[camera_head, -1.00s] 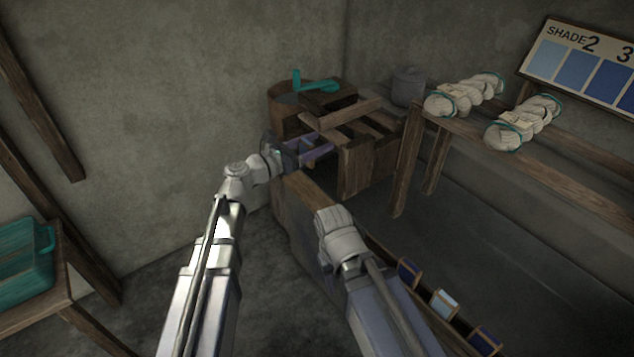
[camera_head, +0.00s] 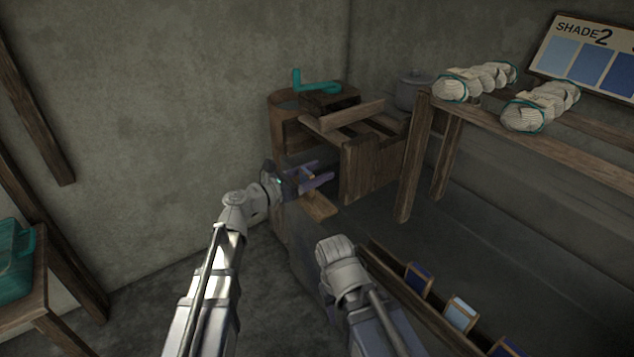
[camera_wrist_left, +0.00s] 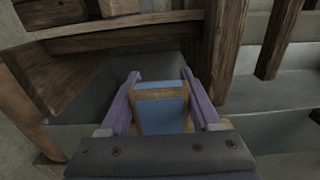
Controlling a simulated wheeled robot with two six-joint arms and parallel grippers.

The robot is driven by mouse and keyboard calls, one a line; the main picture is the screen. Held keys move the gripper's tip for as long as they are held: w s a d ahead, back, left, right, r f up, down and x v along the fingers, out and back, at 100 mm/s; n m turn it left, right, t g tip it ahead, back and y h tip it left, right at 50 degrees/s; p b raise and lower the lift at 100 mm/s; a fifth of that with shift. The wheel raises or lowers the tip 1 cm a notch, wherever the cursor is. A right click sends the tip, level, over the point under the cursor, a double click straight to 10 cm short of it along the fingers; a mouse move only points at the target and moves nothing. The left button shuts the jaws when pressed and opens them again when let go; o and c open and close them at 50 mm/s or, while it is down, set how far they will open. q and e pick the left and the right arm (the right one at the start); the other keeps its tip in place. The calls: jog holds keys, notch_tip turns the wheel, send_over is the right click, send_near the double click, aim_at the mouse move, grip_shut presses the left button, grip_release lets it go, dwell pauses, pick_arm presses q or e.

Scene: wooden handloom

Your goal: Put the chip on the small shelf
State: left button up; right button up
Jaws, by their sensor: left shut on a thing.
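The chip (camera_wrist_left: 162,112), a blue panel in a light wooden frame, is between the purple fingers of my left gripper (camera_wrist_left: 162,90) in the left wrist view. In the head view my left gripper (camera_head: 318,178) is shut on it, and only a small edge of the chip shows. The gripper is above a short wooden board (camera_head: 318,206), which may be the small shelf; I cannot tell for sure. No contact between chip and board is visible. My right arm is in the lower middle of the head view; its fingers do not show.
A wooden frame with slats (camera_head: 368,168) stands just beyond my left gripper, with a teal crank (camera_head: 316,85) above it. A bench (camera_head: 560,150) with pale yarn bundles (camera_head: 540,106) is at right. Several blue framed chips (camera_head: 460,314) stand in a rack below.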

pick_arm(q)
jog(key=shift+f, duration=0.35)
jog(key=shift+f, duration=0.15)
jog(key=o, duration=1.3)
jog(key=shift+a+r, duration=0.1)
jog(key=shift+r, duration=0.2)
jog(key=v, duration=1.2)
jog(key=shift+f, duration=0.1)
